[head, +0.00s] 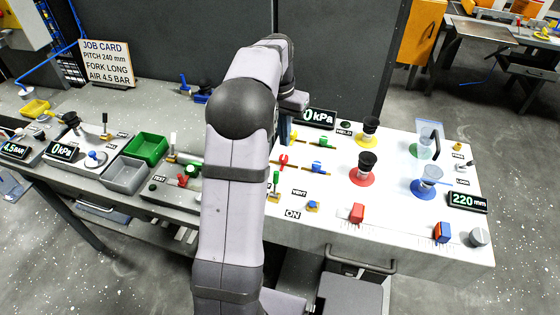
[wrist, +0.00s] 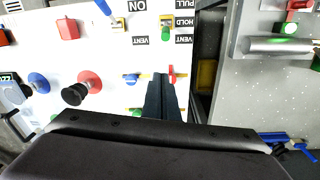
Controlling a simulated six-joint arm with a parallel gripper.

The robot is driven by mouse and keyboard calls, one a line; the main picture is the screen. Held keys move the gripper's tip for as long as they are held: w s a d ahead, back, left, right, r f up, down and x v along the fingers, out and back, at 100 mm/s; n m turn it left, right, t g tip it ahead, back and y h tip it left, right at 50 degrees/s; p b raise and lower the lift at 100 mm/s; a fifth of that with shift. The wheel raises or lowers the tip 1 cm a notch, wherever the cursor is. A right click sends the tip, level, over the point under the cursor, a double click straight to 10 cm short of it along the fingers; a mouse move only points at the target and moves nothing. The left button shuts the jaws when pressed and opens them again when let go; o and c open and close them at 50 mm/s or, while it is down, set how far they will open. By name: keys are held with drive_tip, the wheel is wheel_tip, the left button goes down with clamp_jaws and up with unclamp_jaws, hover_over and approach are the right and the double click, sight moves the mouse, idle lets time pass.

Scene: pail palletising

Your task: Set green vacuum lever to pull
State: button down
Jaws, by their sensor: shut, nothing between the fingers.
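The green lever (head: 276,182) stands on a small brass base on the white panel, just right of my arm in the head view. In the wrist view the green lever (wrist: 166,34) is near the top centre, beside the PULL, HOLD and VENT labels (wrist: 184,21). Its green grip lies toward the VENT side there, but I cannot tell its exact setting. My gripper (wrist: 160,78) is shut and empty, over the panel and apart from the green lever. In the head view my arm hides most of the gripper. A red handle (wrist: 172,74) is close beside the fingertips.
A 0 kPa display (head: 317,118) stands behind. Red, yellow and blue suction cups and a red block (head: 356,213) stand on the panel's right. A green bin (head: 147,148) is left of my arm.

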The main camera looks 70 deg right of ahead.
sight(275, 183)
drive_tip(key=a+f+p, duration=0.3)
drive_tip(key=f+p, duration=0.1)
drive_tip(key=f, duration=0.3)
drive_tip(key=shift+w+a, duration=0.15)
drive_tip(key=shift+a, duration=0.1)
drive_tip(key=shift+a, duration=0.1)
drive_tip(key=shift+a+f, duration=0.1)
drive_tip(key=shift+a, duration=0.05)
idle(0.5)
